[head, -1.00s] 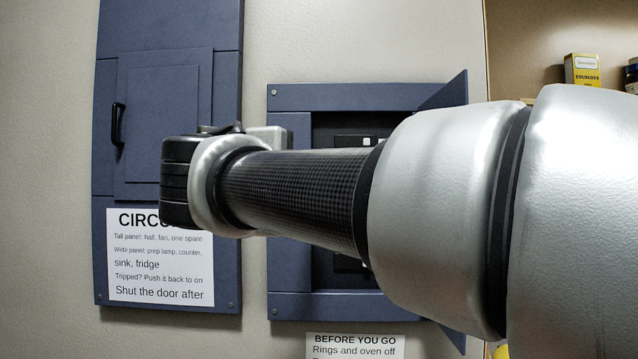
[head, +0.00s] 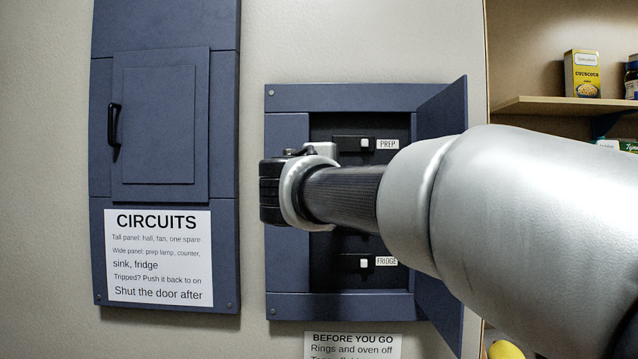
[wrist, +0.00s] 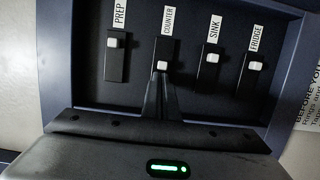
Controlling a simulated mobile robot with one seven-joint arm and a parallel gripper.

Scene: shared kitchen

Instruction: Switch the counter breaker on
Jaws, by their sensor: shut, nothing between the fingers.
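The open wide panel (head: 288,140) shows in the head view, its PREP switch (head: 364,143) and FRIDGE switch (head: 364,263) visible and its middle hidden by my arm. In the wrist view the counter breaker's white toggle (wrist: 162,66) sits farther from its label than the PREP (wrist: 115,42), SINK (wrist: 213,56) and FRIDGE (wrist: 255,65) toggles sit from theirs. My gripper (wrist: 161,80) is shut and empty, its tips in line with the counter toggle at its end away from the label. Whether they touch it is unclear.
The wide panel's door (head: 443,110) stands open to the right, close beside my arm. The tall panel (head: 158,130) on the left is shut, with a CIRCUITS sign (head: 158,258) on it. Shelves with a couscous box (head: 582,74) are at the right.

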